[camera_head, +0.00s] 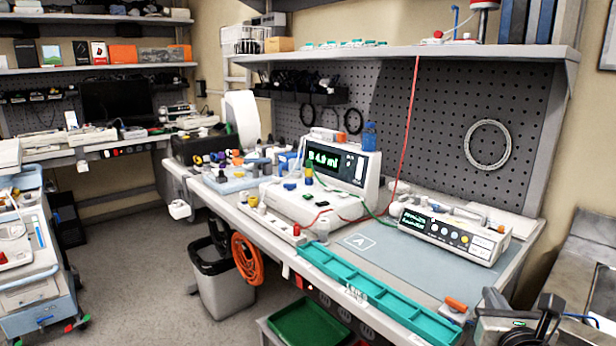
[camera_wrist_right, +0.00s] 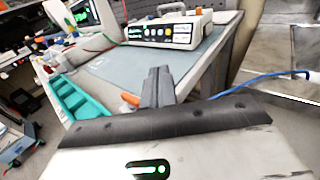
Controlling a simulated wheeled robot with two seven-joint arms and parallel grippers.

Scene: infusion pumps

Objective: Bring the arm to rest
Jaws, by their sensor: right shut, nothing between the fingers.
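My right gripper (camera_head: 492,298) is at the lower right of the head view, by the front right corner of the workbench (camera_head: 521,262). In the right wrist view its two dark fingers (camera_wrist_right: 157,88) are pressed together with nothing between them. An orange-topped item (camera_head: 456,304) lies on the bench's front edge just left of the fingers; it also shows in the wrist view (camera_wrist_right: 130,99). My left gripper is not in view.
A teal divided tray (camera_head: 375,293) runs along the bench's front edge. A small pump (camera_head: 455,235) and a larger pump (camera_head: 330,180) stand behind it. A blue cable (camera_wrist_right: 255,80) passes right of my gripper. A grey metal surface (camera_head: 580,260) is at far right.

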